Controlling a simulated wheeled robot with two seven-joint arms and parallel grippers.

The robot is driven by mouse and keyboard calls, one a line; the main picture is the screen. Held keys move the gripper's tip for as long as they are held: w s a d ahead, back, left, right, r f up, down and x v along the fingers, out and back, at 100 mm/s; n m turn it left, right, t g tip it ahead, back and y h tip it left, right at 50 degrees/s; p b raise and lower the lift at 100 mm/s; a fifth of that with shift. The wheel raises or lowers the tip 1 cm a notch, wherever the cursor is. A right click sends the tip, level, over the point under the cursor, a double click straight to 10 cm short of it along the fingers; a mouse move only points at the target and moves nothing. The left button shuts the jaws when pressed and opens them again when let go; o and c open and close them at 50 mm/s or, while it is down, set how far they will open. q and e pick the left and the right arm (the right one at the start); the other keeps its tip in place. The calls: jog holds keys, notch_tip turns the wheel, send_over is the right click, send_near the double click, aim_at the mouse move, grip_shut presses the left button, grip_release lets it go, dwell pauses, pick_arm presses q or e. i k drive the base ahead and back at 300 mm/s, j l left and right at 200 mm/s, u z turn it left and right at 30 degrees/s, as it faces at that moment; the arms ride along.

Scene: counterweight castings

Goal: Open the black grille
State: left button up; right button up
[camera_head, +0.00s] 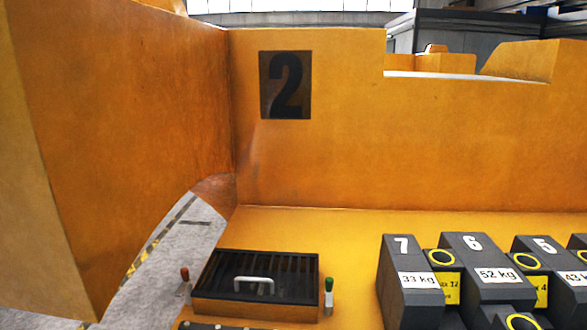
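The black grille (290,272) lies flat on top of an orange box (213,290) on the yellow surface, low and left of the middle in the head view. It looks closed. A pale handle (254,285) stands up from its near part. Neither of my grippers is in view.
A red-topped peg (185,280) and a green-topped peg (329,297) stand on either side of the box. Grey weights with numbers and kg labels (409,285) stand at the right. A tall orange wall (340,150) rises behind, and another panel (120,130) is at the left.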

aim_at(274, 289)
jog(key=l, duration=0.65)
jog(key=k+l, duration=0.15)
jog(key=l, duration=0.55)
